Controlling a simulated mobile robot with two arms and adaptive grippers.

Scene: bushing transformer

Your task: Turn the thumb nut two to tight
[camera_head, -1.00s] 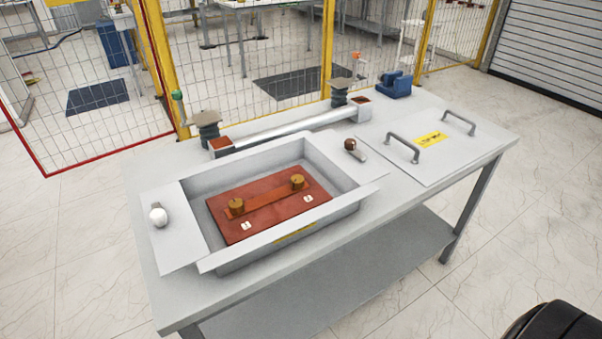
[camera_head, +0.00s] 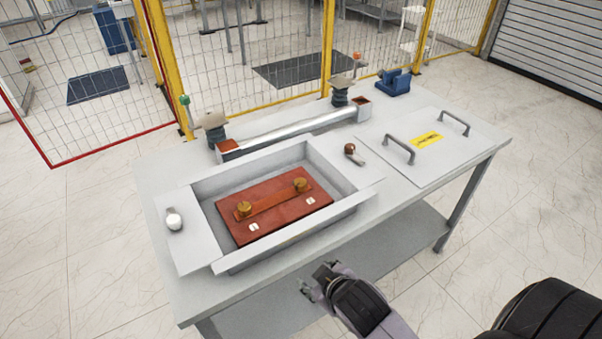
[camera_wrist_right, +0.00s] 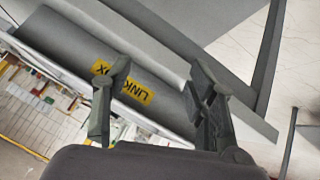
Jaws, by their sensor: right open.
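Two brass thumb nuts stand on a copper-coloured link bar (camera_head: 272,202) over a red-brown board (camera_head: 290,218) inside the open grey box (camera_head: 326,152). One nut (camera_head: 243,209) is at the bar's left end, the other nut (camera_head: 301,184) at its right end. I cannot tell which is number two. My right gripper (camera_head: 309,287) is in front of the table, below the box's front edge, apart from the nuts. In the right wrist view my right gripper (camera_wrist_right: 158,95) is open and empty, facing the box's front wall with a yellow label (camera_wrist_right: 122,83). My left gripper is not in view.
A lid (camera_head: 430,143) with two handles lies on the table's right side. A white knob (camera_head: 174,222) and a brown-tipped lever (camera_head: 352,152) flank the box.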

